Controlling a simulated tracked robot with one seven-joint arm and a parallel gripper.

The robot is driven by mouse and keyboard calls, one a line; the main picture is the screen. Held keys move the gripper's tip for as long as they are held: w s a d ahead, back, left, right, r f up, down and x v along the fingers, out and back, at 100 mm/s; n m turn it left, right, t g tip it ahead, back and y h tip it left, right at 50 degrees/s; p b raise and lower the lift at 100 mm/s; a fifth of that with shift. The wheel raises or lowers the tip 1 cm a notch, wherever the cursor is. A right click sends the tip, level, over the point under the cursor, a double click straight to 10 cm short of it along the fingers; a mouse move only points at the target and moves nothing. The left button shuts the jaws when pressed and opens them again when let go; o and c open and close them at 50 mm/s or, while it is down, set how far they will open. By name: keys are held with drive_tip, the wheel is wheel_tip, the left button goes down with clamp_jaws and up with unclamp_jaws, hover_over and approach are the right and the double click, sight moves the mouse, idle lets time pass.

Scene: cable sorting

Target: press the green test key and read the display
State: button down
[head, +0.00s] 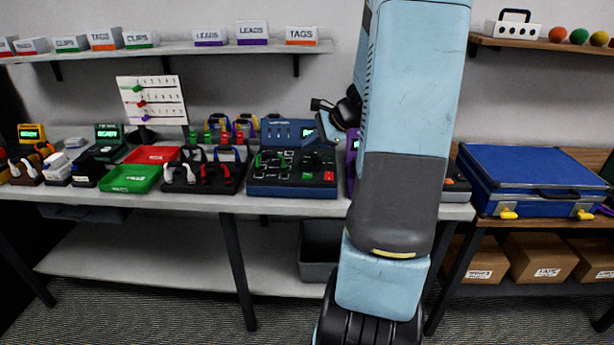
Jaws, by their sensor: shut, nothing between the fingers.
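A blue test console (291,190) stands on the bench at the middle, with a black top panel carrying green and dark parts and a red part at its right. A small green key-like patch (307,176) shows near its front right; I cannot be sure it is the test key. A small lit display (308,132) sits on the console's raised back; its text is too small to read. My gripper (322,105) shows as a dark shape above the console's back right, partly hidden by my arm. It is shut and empty, apart from the front panel.
Left of the console are a dark cable holder (203,185), a green tray (130,179) and a red tray (152,155). Two other testers (108,133) (31,133) read READY. A blue case (535,170) stands right. A labelled-box shelf (180,49) hangs above.

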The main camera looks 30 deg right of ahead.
sight(310, 176)
drive_tip(key=shift+f, duration=3.6)
drive_tip(key=shift+f, duration=0.15)
drive_tip(key=shift+f, duration=0.2)
drive_tip(key=shift+f, duration=0.35)
drive_tip(key=shift+r, duration=0.8)
drive_tip(key=shift+r, duration=2.5)
